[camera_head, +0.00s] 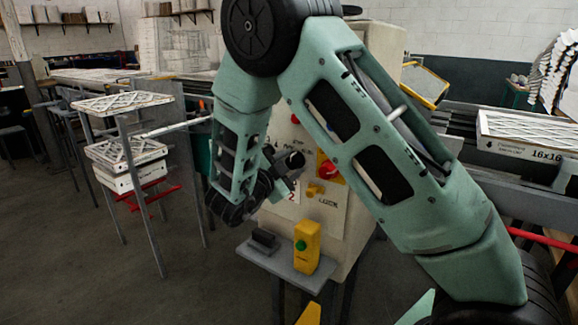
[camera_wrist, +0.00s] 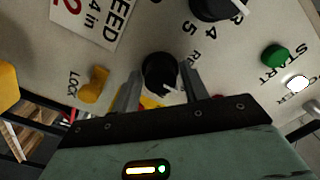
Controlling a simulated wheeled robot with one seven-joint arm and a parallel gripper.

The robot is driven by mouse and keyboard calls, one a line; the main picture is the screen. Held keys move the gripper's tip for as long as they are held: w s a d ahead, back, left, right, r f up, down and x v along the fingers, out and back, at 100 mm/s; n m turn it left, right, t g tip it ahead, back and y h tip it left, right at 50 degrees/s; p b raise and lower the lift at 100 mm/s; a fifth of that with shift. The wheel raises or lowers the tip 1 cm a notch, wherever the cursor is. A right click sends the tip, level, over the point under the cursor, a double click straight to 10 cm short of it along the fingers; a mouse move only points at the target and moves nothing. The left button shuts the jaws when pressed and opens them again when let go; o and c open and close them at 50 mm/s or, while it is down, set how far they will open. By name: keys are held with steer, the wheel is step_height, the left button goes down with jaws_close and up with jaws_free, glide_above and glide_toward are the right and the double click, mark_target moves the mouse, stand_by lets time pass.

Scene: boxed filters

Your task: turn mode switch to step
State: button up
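A black round knob (camera_wrist: 160,72) with a pale pointer sits on the pale control panel (camera_wrist: 120,60). Its printed label is only partly readable, so I cannot confirm that it is the mode switch or read its positions. My gripper (camera_wrist: 161,78) is open, with one finger on each side of this knob and a small gap seeming to show at each side. I cannot tell how deep the fingertips reach. In the head view my gripper (camera_head: 283,175) is at the left part of the panel, and my own arm covers part of the box.
Around the knob are a yellow lock lever (camera_wrist: 95,85), a numbered black dial (camera_wrist: 215,6), and a green START button (camera_wrist: 275,56). A red switch (camera_head: 327,170) on a yellow plate is close by. A yellow box with a green button (camera_head: 306,245) stands on the shelf below.

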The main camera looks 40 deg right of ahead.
steer(key=shift+o, duration=0.6)
steer(key=shift+a, duration=0.3)
steer(key=b+v, duration=0.2)
steer(key=v, duration=1.4)
steer(key=shift+s+a, duration=0.2)
steer(key=shift+a, duration=0.15)
